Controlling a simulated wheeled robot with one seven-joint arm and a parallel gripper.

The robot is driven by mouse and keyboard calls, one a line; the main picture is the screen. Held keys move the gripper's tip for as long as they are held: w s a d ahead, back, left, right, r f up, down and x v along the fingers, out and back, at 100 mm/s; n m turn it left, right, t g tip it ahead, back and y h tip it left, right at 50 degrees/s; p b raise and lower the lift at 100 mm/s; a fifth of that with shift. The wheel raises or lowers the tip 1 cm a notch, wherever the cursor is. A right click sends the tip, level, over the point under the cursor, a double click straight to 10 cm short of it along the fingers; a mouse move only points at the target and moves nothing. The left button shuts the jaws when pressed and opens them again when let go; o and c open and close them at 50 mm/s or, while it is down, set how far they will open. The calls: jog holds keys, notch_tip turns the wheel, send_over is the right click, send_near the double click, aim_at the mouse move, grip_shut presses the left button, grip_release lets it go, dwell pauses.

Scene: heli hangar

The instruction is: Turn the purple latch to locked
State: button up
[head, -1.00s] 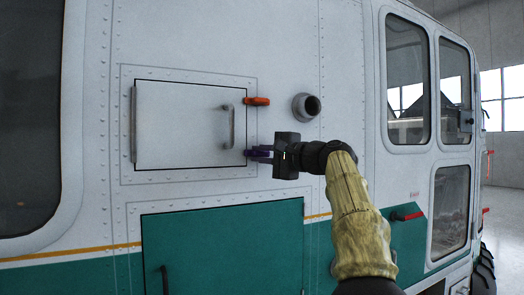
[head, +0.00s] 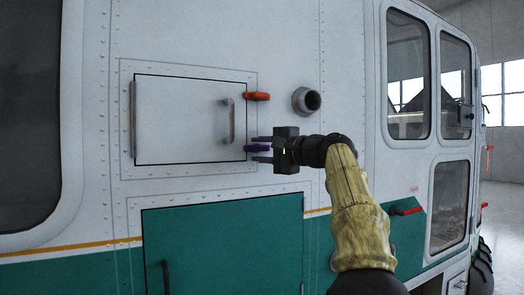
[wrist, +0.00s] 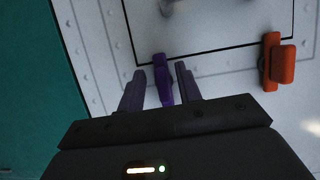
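The purple latch (head: 258,148) sits at the lower right edge of the closed white hatch door (head: 185,122). It lies level in the head view, its left end reaching the door's edge. My gripper (head: 253,149) is open, one finger above the latch and one below it. In the wrist view the purple latch (wrist: 162,80) stands between the two fingers, with a narrow gap on each side. The orange latch (head: 257,97) lies level at the upper right door edge; it also shows in the wrist view (wrist: 277,62).
A grey door handle (head: 230,122) stands left of my gripper. A round grey pipe outlet (head: 306,101) sticks out above my wrist. A teal panel (head: 222,245) with a dark handle lies below the hatch.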

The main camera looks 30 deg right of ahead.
jog(key=shift+s, duration=0.1)
jog(key=b+v, duration=0.5)
jog(key=v, duration=1.2)
jog(key=shift+b, duration=0.3)
jog(key=shift+d, duration=0.1)
